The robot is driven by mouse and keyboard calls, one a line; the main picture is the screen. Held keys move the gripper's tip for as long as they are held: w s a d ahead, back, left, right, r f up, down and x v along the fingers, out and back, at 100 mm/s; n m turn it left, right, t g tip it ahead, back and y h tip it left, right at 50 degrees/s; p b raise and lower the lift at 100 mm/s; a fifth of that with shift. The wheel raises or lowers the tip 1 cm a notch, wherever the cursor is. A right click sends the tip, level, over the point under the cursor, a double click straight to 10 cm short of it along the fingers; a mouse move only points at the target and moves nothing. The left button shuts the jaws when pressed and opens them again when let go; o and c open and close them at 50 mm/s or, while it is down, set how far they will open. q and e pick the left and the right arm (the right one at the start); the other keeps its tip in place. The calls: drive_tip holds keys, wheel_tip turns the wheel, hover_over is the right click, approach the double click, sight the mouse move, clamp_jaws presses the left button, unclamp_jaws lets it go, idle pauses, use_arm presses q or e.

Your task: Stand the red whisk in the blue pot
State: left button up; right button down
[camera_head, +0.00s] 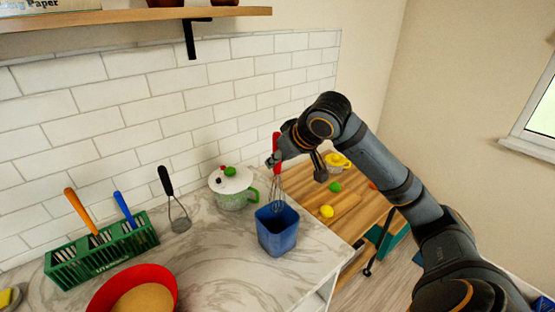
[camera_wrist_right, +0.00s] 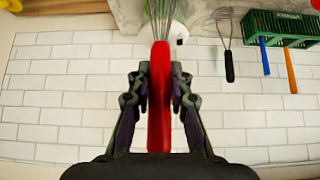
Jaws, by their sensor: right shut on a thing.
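The red whisk is upright, its red handle (camera_head: 276,146) at the top and its wire loops (camera_head: 277,190) pointing down. My right gripper (camera_head: 276,158) is shut on the red handle; the right wrist view shows the handle (camera_wrist_right: 160,95) between both fingers (camera_wrist_right: 160,90). The blue pot (camera_head: 277,235) is a square, open-topped container on the marble counter near its right edge. The lower end of the wire loops is at the pot's opening, apparently just inside its rim; how deep it reaches is hidden. My left gripper is not in view.
A white-lidded green pot (camera_head: 233,190) stands left of the blue pot. A green utensil rack (camera_head: 105,258), a black-handled masher (camera_head: 173,200) and a red bowl (camera_head: 150,275) are further left. A wooden board with a lemon (camera_head: 327,211) lies to the right.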

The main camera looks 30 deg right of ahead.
sight(280, 182)
drive_tip(key=shift+f+b, duration=3)
drive_tip(key=shift+f, duration=1.2)
drive_tip(key=c, duration=1.1)
unclamp_jaws()
drive_tip(key=shift+c, duration=0.2)
drive_tip(key=shift+r, duration=0.2)
wheel_tip(280, 182, up, 9)
drive_tip(key=shift+f, duration=0.2)
drive_tip(key=shift+r, duration=0.5)
